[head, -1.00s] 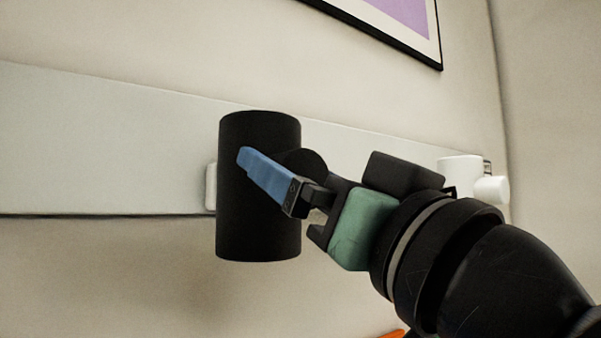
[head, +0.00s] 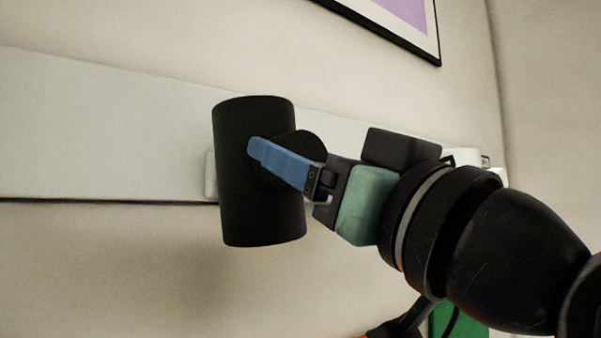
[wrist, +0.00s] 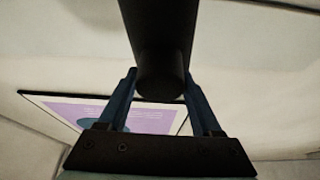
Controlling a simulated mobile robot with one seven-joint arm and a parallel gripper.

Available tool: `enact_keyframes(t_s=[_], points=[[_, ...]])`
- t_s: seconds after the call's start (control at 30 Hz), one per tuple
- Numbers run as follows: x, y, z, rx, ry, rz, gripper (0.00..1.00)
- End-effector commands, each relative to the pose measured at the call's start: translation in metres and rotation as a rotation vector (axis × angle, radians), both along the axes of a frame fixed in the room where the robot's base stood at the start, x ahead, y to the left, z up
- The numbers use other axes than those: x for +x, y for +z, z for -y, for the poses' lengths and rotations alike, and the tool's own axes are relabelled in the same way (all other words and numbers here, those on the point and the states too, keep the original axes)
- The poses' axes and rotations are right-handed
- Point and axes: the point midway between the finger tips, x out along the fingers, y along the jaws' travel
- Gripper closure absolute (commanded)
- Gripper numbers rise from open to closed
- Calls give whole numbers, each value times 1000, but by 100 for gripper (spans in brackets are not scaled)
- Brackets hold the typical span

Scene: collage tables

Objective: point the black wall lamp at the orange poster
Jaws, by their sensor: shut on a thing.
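The black wall lamp (head: 240,205) is a thick cylinder in front of a pale wall rail, tilted slightly with its top to the left. A round black knob (head: 305,145) sticks out from its side. My gripper (head: 258,150) reaches in from the right, and its blue fingers are closed on the lamp's knob. In the wrist view, the knob (wrist: 160,80) sits between the two fingers, with the lamp body (wrist: 160,25) above it. I cannot make out the orange poster in either current view.
A black-framed purple poster (head: 400,14) hangs above the rail (head: 95,130); the wrist view also shows a purple poster (wrist: 85,108). A white fixture (head: 462,157) sits on the rail at right, partly behind my arm. A green thing (head: 465,320) shows at the bottom right.

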Motion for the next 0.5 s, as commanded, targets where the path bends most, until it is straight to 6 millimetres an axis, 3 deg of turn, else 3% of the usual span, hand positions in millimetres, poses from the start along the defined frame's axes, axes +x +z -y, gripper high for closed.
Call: enact_keyframes(t_s=[0.23, 0.5], points=[[-1, -2, 0, -188, 0, 142, 100], [-1, 1, -2, -234, 4, 176, 100]])
